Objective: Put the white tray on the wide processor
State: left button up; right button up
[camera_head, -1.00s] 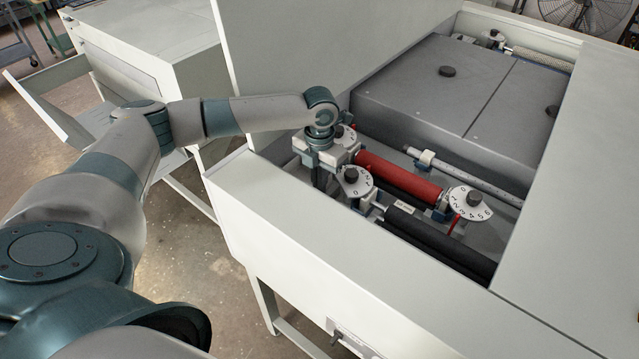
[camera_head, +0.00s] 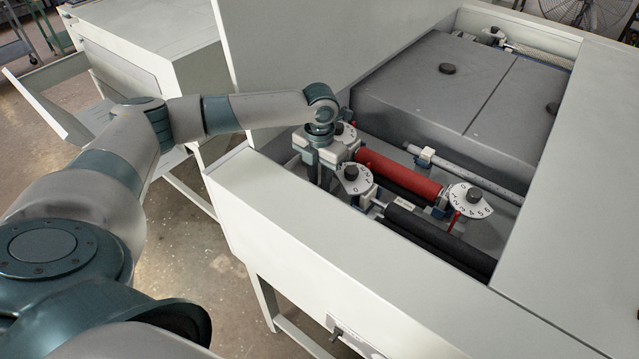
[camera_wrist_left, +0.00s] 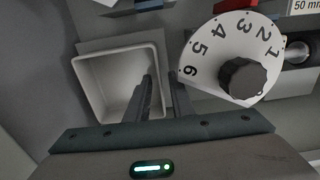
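The white tray (camera_wrist_left: 98,90) is a square, open-topped, empty container. In the left wrist view it sits at the left, inside the processor beside a numbered dial. My left gripper (camera_wrist_left: 162,76) points down at its right wall. One finger is inside the tray and the other outside, with a narrow gap between them. In the head view my left gripper (camera_head: 318,172) is low in the near left corner of the wide processor (camera_head: 300,240), and the tray is hidden there. My right gripper is not in view.
White numbered dials (camera_head: 352,180), a red roller (camera_head: 402,177) and a black roller (camera_head: 435,240) lie right of the gripper. A raised lid (camera_head: 290,60) stands behind. A grey cover (camera_head: 440,90) fills the back. The processor's near rim is bare.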

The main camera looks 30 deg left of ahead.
pick_arm(q)
notch_tip(320, 180, up, 12)
jog(key=b, duration=0.3)
jog(key=shift+f, duration=0.15)
dwell(0.4)
